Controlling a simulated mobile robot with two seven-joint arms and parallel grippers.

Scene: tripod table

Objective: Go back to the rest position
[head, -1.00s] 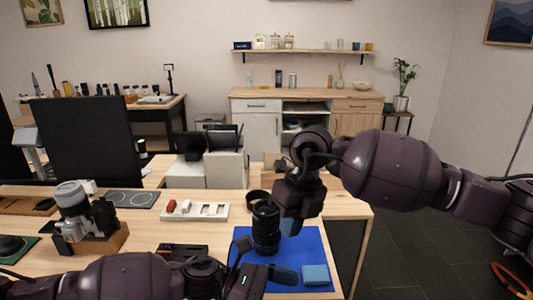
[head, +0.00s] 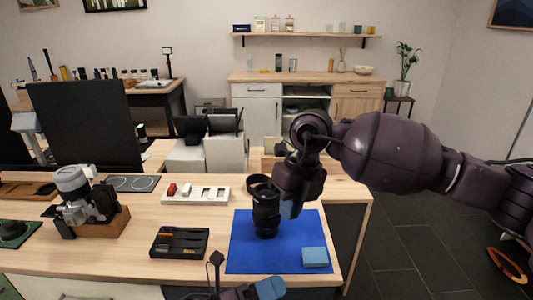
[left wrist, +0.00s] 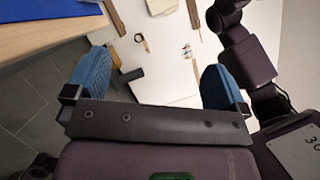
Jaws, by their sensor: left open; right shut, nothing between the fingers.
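My right gripper (head: 288,208) is shut and points down just beside a black camera lens (head: 266,218), overlapping its right edge in the head view. I cannot tell if they touch. The lens stands upright on a blue mat (head: 248,256). My left gripper (head: 268,290) is low at the bottom edge of the head view, in front of the table edge, mostly cut off. In the left wrist view, its two blue fingers (left wrist: 155,82) are apart with nothing between them.
A light blue block (head: 315,257) lies on the mat's front right. A black tool tray (head: 180,243), a camera on a wooden block (head: 110,224) and a white tray (head: 196,197) stand left on the wooden table (head: 60,255). A dark ring (head: 256,182) is behind the lens.

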